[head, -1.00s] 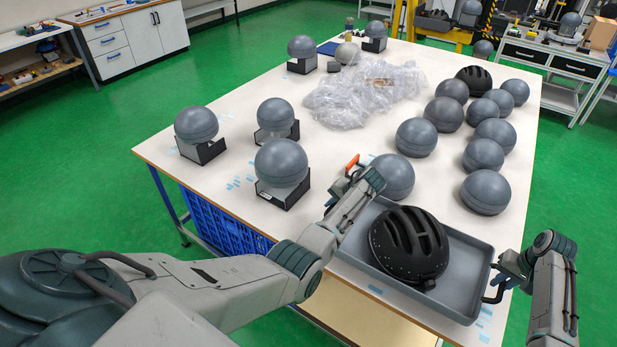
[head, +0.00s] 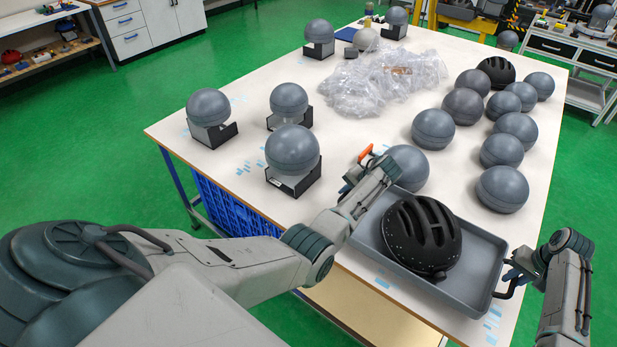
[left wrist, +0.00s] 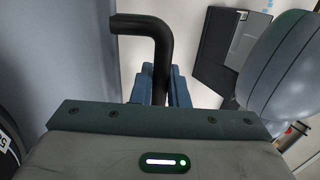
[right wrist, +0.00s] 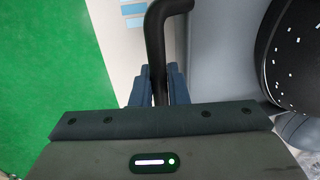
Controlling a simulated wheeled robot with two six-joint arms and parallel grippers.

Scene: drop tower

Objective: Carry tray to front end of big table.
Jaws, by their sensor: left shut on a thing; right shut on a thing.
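The grey tray (head: 474,287) is at the near right corner of the big white table (head: 375,225), with a black helmet (head: 421,236) in it. My left gripper (head: 358,176) is at the tray's left end. In the left wrist view its jaws are shut on a black tray handle (left wrist: 160,55). My right gripper (head: 513,274) is at the tray's right end. In the right wrist view its jaws are shut on the other black handle (right wrist: 156,50). I cannot tell whether the tray touches the table. My left forearm hides part of the tray's left side.
A grey ball (head: 408,168) stands right behind the tray. Several more balls and a helmet (head: 496,72) fill the table's right side. Balls on black stands (head: 292,150) are at the left. Plastic wrap (head: 380,85) lies farther back. Blue tape marks (head: 250,168) dot the table.

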